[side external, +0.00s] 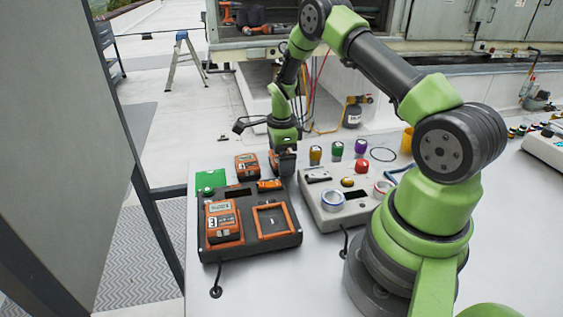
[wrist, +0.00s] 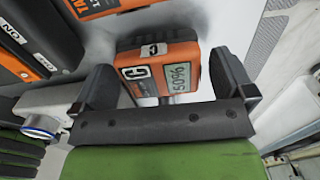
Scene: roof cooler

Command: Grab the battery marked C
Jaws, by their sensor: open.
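The battery marked C (wrist: 183,52) is an orange and black block with a white C label and a small grey display. In the wrist view it lies between the two dark fingers of my gripper (wrist: 163,64), which is open. A visible gap separates the left finger from the battery; the right finger is close to its display end, and I cannot tell whether they touch. In the side view my gripper (side external: 283,168) points down just behind the charger's back right corner. An orange patch shows at its jaws, mostly hidden by them.
A black charger (side external: 262,240) holds a battery marked 3 (side external: 223,222) beside an empty orange-framed bay. Another orange battery (side external: 247,166) stands close left of my gripper. A grey control box (side external: 335,215) with buttons and tape rolls is to the right. Small coloured cylinders (side external: 337,150) stand behind it.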

